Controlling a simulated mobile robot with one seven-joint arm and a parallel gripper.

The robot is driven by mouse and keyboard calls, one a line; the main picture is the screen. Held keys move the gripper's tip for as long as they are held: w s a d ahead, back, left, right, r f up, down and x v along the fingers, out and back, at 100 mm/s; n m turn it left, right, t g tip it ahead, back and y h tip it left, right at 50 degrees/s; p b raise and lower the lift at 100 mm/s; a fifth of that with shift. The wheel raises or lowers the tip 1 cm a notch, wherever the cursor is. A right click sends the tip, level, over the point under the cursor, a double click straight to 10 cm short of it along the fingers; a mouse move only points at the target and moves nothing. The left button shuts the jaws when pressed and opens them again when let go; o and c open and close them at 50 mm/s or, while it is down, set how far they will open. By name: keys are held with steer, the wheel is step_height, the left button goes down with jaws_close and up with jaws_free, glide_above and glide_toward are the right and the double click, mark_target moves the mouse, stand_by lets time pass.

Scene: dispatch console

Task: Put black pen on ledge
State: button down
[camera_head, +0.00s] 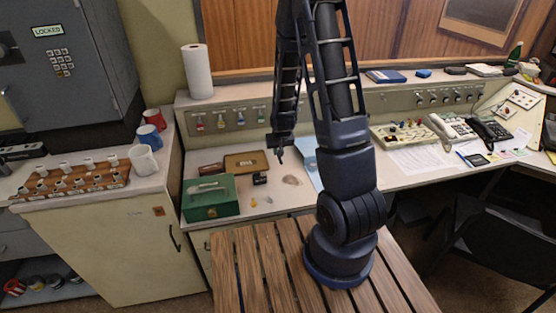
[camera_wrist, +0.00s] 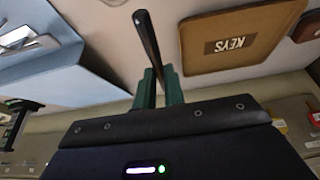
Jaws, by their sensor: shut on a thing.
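The black pen (camera_wrist: 148,45) stands out from between my gripper's fingers (camera_wrist: 158,88) in the wrist view. The fingers are shut on it, and its far end points away from the wrist. In the head view my gripper (camera_head: 280,152) hangs above the desk in front of the panel; the pen is too small there to tell apart from it. The ledge (camera_head: 240,92) is the raised top running along the back of the console, behind and above my gripper.
A paper towel roll (camera_head: 197,72) stands on the ledge's left end, and a blue book (camera_head: 386,76) lies farther right. A brown KEYS tray (camera_head: 246,162), a green box (camera_head: 210,198) and small items lie on the desk. The ledge between roll and arm looks clear.

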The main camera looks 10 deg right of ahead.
step_height(320, 180, up, 12)
steer(key=f, duration=0.1)
steer(key=w+d+r, duration=0.2)
steer(key=w+r, duration=0.6)
steer(key=r, duration=0.2)
steer(key=w+d+r, duration=0.3)
steer(key=w+r, duration=0.6)
steer(key=r, duration=0.1)
steer(key=shift+d+r, duration=0.25)
steer(key=shift+d, duration=0.05)
steer(key=shift+a, duration=0.1)
step_height(320, 180, up, 5)
steer(key=m+g+h, duration=0.3)
steer(key=m+h, duration=0.1)
steer(key=m, duration=1.1)
glide_above(238, 97)
steer(key=a, duration=0.1)
step_height(238, 97, down, 20)
steer(key=shift+a+r, duration=0.15)
steer(key=shift+r, duration=0.05)
steer(key=shift+f, duration=0.1)
